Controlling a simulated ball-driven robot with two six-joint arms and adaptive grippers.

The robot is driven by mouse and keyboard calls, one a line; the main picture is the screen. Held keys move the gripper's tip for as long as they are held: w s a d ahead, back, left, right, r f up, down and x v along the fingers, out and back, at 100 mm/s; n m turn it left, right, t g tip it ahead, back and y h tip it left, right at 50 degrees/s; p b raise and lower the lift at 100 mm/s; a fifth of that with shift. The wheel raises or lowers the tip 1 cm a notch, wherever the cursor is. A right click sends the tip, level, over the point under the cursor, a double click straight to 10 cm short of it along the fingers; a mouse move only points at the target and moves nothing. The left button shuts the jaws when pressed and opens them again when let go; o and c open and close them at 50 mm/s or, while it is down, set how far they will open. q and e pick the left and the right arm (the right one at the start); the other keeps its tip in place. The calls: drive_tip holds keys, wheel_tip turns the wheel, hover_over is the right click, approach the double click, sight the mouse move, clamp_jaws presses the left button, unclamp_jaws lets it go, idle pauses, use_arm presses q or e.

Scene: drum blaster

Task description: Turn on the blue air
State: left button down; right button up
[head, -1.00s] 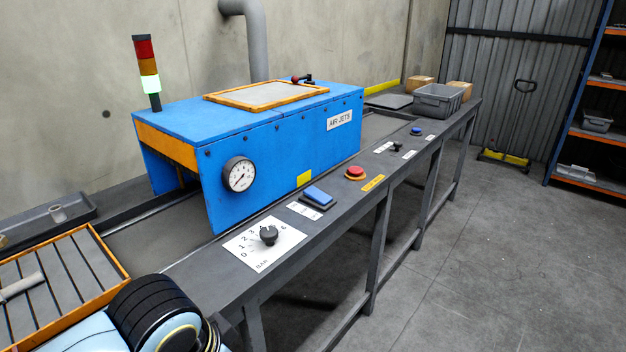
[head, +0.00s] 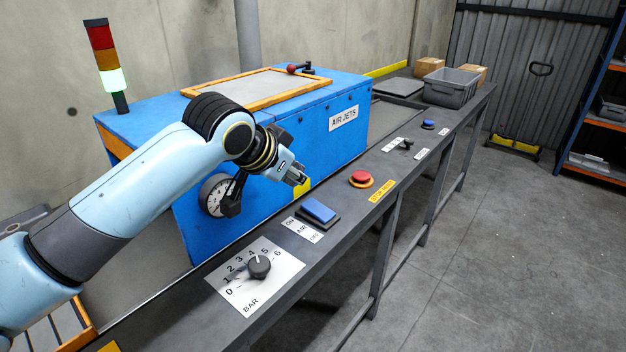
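The blue air switch (head: 318,210) is a rectangular rocker in a dark housing on the grey front rail. A white label (head: 302,230) reading ON, AIR and OFF lies beside it. My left gripper (head: 264,190) hangs above and to the left of the switch, in front of the blue AIR JETS housing (head: 340,150). Its fingers look spread apart, with nothing between them and no contact with the switch. It partly covers the pressure gauge (head: 214,196). My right gripper is not in view.
On the same rail are a black BAR knob (head: 259,266), a red button (head: 362,177), a small black switch (head: 406,144) and a blue button (head: 428,124). A grey bin (head: 450,90) stands at the far end. The signal tower's bottom light (head: 114,80) glows pale green.

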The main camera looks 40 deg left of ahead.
use_arm(q)
drive_tip(key=w, duration=0.1)
drive_tip(key=b, duration=0.1)
hover_over(312, 210)
wheel_tip(312, 210, down, 9)
drive_tip(key=shift+w+d+r, duration=0.1)
drive_tip(key=shift+d, duration=0.05)
drive_tip(key=shift+f, duration=0.75)
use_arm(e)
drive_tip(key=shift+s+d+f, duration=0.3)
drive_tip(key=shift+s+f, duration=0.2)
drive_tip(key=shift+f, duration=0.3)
use_arm(q)
drive_tip(key=shift+a, duration=0.2)
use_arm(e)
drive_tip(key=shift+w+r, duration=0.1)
